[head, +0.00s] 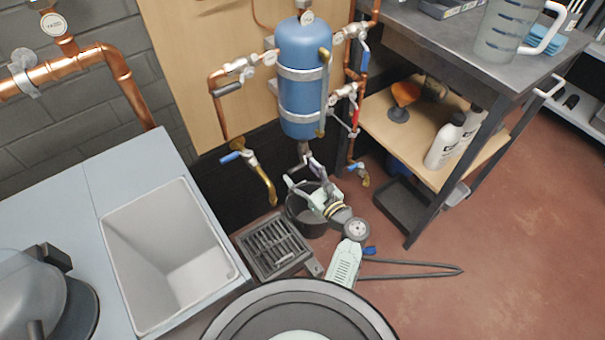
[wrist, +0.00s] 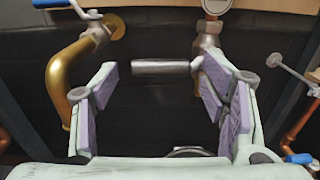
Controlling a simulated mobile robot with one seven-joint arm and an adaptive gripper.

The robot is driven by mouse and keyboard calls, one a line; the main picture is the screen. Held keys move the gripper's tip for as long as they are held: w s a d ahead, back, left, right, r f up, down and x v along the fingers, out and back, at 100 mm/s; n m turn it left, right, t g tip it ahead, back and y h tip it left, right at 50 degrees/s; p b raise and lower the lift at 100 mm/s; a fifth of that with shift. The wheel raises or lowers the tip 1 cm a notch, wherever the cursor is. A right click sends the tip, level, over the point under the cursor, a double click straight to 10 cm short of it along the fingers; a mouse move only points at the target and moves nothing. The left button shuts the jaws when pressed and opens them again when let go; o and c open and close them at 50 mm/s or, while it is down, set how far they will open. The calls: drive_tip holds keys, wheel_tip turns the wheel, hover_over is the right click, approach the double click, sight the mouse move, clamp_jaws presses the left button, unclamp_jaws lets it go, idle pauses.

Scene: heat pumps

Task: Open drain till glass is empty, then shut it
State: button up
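A blue tank (head: 302,75) hangs on the wooden panel, with a slim vertical sight tube (head: 324,92) on its right side. The liquid level in the tube is too small to tell. Below the tank is a drain valve, seen in the wrist view (wrist: 207,40), with a grey lever (wrist: 160,67) pointing left, roughly level. My gripper (head: 303,172) is under the tank, above a dark bucket (head: 305,212). In the wrist view my gripper (wrist: 155,82) is open, its pads on either side of the lever's line. The lever appears just ahead of the fingertips; contact cannot be told.
A brass tap with a blue handle (head: 262,180) is close on the left; another small tap (head: 363,177) is on the right. A floor grate (head: 272,246) and a sink (head: 168,250) are to the left. A metal-framed bench (head: 440,45) stands right. Red floor there is open.

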drive_tip(key=shift+s+a+f, duration=0.1)
drive_tip(key=shift+a+f, duration=0.05)
drive_tip(key=shift+a, duration=0.05)
drive_tip(key=c, duration=1.6)
drive_tip(key=shift+o, duration=0.2)
